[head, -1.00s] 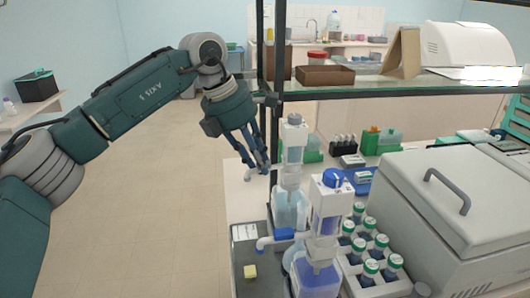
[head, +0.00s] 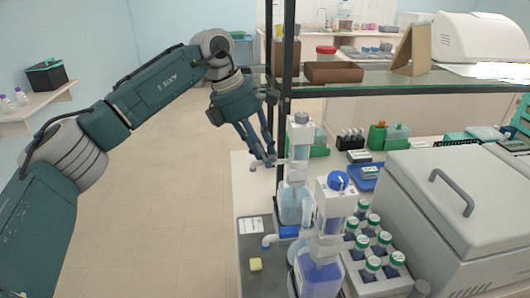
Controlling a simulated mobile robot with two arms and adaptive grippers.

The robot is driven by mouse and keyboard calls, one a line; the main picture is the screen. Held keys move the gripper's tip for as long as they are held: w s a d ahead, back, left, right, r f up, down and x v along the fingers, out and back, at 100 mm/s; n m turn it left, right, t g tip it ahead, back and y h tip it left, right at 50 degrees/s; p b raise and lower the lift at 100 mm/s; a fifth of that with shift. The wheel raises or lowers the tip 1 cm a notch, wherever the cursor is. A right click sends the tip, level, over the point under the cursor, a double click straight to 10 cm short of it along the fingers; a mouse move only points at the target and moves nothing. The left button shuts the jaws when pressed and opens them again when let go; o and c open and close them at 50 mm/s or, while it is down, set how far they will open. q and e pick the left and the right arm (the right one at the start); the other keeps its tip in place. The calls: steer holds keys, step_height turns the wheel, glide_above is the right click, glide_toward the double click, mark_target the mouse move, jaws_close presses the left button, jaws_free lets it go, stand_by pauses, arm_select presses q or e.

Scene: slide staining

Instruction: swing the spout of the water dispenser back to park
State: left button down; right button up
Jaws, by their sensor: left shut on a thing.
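Two bottle-top dispensers stand on the bench. The rear one, with a grey cap and pale liquid, seems to be the water dispenser (head: 300,140); its label is too small to read. Its thin white spout (head: 254,166) points left. My left gripper (head: 268,160) reaches down from the upper left and is shut at this spout, just left of the dispenser body. The fingers hide part of the spout. The front dispenser (head: 336,200) has a blue knob, a blue-liquid bottle and a blue-tipped spout also pointing left. My right gripper is not in view.
A rack of green-capped bottles (head: 345,262) and a large grey lidded machine (head: 450,215) stand to the right. A dark pad with a yellow block (head: 255,265) lies at the front left. A glass shelf on black posts (head: 283,90) rises behind. The floor at left is clear.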

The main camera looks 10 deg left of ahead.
arm_select(q)
steer(key=c, duration=1.5)
jaws_free()
steer(key=shift+w, duration=0.1)
steer(key=v, duration=1.2)
